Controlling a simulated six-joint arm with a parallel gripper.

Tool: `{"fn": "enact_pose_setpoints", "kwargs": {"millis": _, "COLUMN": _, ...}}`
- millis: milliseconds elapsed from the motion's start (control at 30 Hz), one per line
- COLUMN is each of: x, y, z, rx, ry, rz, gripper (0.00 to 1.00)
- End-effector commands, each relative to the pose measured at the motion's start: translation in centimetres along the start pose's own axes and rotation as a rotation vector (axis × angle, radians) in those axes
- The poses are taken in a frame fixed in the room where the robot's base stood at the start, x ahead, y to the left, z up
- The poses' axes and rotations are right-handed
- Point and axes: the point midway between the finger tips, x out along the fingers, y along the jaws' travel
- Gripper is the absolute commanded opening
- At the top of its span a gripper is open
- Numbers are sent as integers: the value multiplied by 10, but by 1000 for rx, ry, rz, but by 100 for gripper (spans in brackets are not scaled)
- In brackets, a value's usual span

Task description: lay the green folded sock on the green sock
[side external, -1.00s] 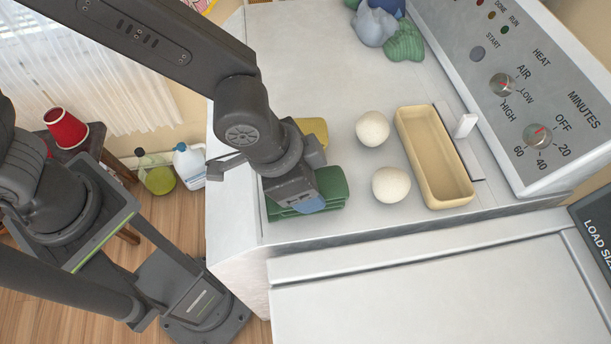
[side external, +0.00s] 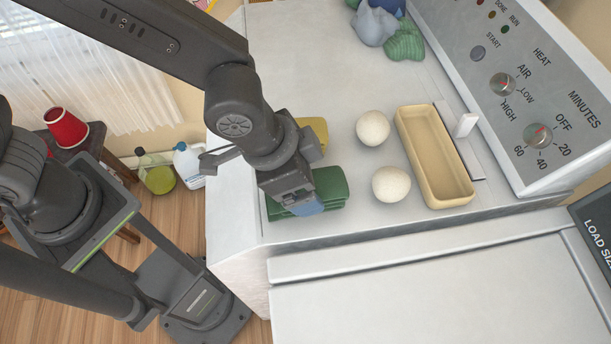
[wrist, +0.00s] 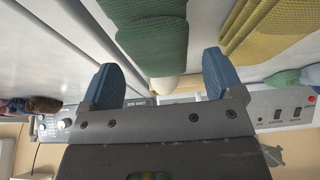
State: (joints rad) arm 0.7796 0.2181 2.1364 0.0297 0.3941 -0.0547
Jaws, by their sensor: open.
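Green folded cloth lies in layers on the white top near its front left corner, under my gripper (side external: 306,203). An upper green folded sock (side external: 331,183) appears to rest on a lower green sock (side external: 283,212); my gripper hides part of the pile. In the wrist view the green pile (wrist: 150,30) shows beyond my fingers, with two shades of green. My gripper is open, its blue fingertips wide apart with nothing between them. Whether a finger touches the pile I cannot tell.
A yellow folded cloth (side external: 314,131) lies just behind the pile. Two white balls (side external: 373,128) and a cream tray (side external: 402,138) stand to the right. Balled green (side external: 404,42) and grey-blue (side external: 373,26) cloths lie at the back. The white top is clear between.

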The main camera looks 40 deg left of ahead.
Motion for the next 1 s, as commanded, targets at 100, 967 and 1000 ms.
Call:
{"fn": "enact_pose_setpoints", "kwargs": {"millis": 100, "x": -26, "y": 0, "z": -1, "rx": 0, "ry": 7, "rz": 0, "gripper": 86}}
{"fn": "enact_pose_setpoints", "kwargs": {"millis": 967, "x": -131, "y": -50, "z": 16, "rx": -128, "ry": 24, "rz": -55, "gripper": 86}}
{"fn": "enact_pose_setpoints", "kwargs": {"millis": 1000, "x": -141, "y": -67, "z": 26, "rx": -179, "ry": 32, "rz": -78, "gripper": 86}}
